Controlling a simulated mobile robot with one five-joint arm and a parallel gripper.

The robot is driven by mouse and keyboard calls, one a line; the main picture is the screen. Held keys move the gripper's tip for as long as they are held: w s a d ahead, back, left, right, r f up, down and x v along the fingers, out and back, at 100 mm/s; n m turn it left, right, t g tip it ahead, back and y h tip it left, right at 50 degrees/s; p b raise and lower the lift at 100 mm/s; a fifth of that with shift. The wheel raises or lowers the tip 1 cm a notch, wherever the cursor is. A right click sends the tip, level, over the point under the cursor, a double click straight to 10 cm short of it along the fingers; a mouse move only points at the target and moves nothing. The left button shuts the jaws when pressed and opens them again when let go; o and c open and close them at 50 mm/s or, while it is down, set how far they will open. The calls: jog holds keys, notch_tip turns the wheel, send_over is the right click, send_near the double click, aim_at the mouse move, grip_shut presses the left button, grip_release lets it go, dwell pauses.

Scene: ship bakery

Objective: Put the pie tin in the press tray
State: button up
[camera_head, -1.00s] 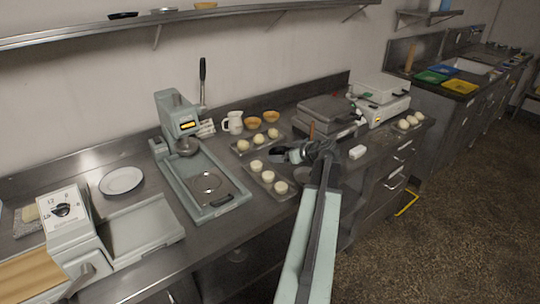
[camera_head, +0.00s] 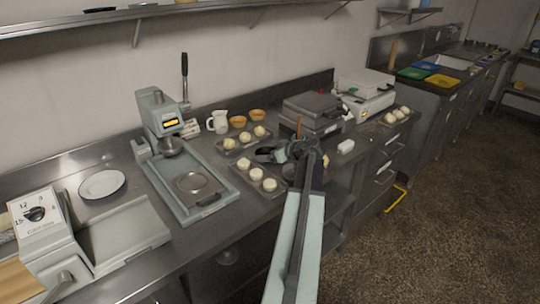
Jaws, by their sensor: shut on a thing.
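The press tray (camera_head: 214,207) is the long pale tray under the lever press (camera_head: 160,112), left of centre on the counter.
A white jug (camera_head: 218,122) and two orange-brown bowls (camera_head: 238,121) stand behind. A dark hot-plate machine (camera_head: 312,112) is at right. A white plate (camera_head: 102,184) is at left.

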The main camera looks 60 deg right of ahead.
jog(key=o, duration=1.5)
jog(key=shift+r+p, duration=0.25)
jog(key=shift+p, duration=0.15)
jog(key=p+v, duration=0.5)
jog(key=v, duration=0.5)
jog(key=shift+s+r, duration=0.15)
jog(key=shift+s, duration=0.15)
jog(key=shift+s+a+r+p, duration=0.2)
jog(key=shift+s+p, duration=0.1)
jog(key=shift+s, duration=0.35)
